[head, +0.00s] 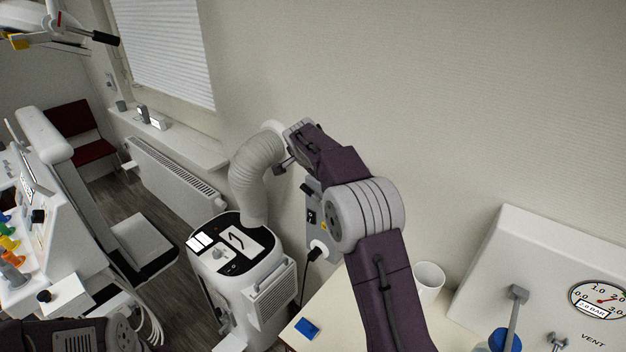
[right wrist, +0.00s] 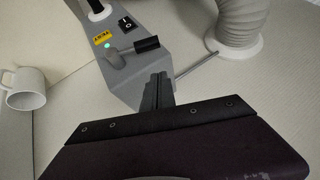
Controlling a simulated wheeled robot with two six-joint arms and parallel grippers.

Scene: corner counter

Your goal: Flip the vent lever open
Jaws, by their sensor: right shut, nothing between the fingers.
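A lever with a black grip (right wrist: 146,44) sticks out of a grey wall box (right wrist: 125,67), with a green light and a yellow label beside it. The wall box also shows in the head view (head: 314,214). My right gripper (right wrist: 158,80) is shut and empty in the right wrist view, its tips just short of the box and apart from the lever. In the head view my right forearm hides part of this area. A grey panel (head: 487,262) at the lower right bears the word VENT, with a grey T-headed lever (head: 515,311) and a small tap (head: 557,342) near it. My left gripper is out of view.
A white hose (head: 255,175) rises from a wheeled unit (head: 270,282) to the left of the wall box. A white mug (head: 429,280) and a blue block (head: 307,328) are on the counter (head: 325,300). A pressure gauge (head: 600,298) is on the panel.

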